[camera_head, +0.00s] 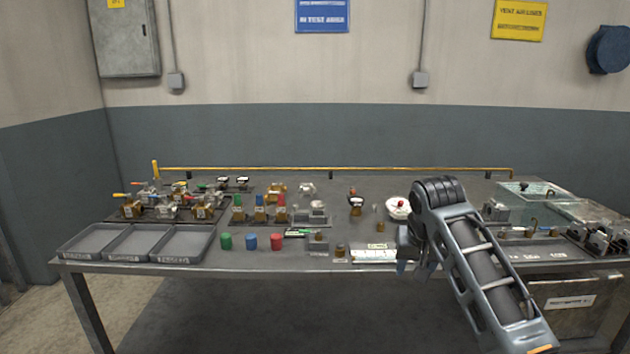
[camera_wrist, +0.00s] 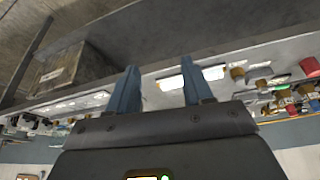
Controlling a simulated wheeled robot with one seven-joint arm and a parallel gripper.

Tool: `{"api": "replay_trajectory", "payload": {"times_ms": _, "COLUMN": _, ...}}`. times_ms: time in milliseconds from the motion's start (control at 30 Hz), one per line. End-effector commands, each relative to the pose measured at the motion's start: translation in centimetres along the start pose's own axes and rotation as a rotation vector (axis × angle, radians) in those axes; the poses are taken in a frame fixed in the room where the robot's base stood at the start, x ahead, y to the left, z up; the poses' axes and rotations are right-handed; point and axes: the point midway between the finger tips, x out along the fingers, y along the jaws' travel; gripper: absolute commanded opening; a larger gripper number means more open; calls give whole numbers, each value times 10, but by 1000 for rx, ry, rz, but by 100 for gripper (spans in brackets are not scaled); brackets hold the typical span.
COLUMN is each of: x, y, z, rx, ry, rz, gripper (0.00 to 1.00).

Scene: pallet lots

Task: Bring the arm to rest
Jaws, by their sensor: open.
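My arm reaches in from the lower right in the head view, with its wrist above the front edge of the table. My gripper (camera_head: 410,268) hangs at that front edge, to the right of a white labelled plate (camera_head: 374,255). In the wrist view my gripper (camera_wrist: 158,82) shows two blue-grey fingers spread apart with nothing between them. The table (camera_head: 350,225) lies beyond the fingertips there. My arm hides part of the table's right half in the head view.
Three grey trays (camera_head: 135,244) sit at the table's left front. Green, blue and red cylinders (camera_head: 251,242) stand near the front edge. Valve parts crowd the back left. A clear-lidded box (camera_head: 530,190) and metal fittings (camera_head: 598,235) are at the right. A box (camera_head: 570,300) stands under the table's right end.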

Motion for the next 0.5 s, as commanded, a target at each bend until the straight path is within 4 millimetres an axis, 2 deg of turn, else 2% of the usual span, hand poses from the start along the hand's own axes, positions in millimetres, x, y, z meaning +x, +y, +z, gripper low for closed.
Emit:
{"api": "replay_trajectory", "payload": {"times_ms": 267, "x": 19, "y": -7, "z": 20, "rx": -7, "ry": 20, "rz": -31, "gripper": 51}}
{"api": "replay_trajectory", "payload": {"times_ms": 500, "x": 42, "y": -16, "z": 49, "rx": -14, "ry": 52, "rz": -73, "gripper": 51}}
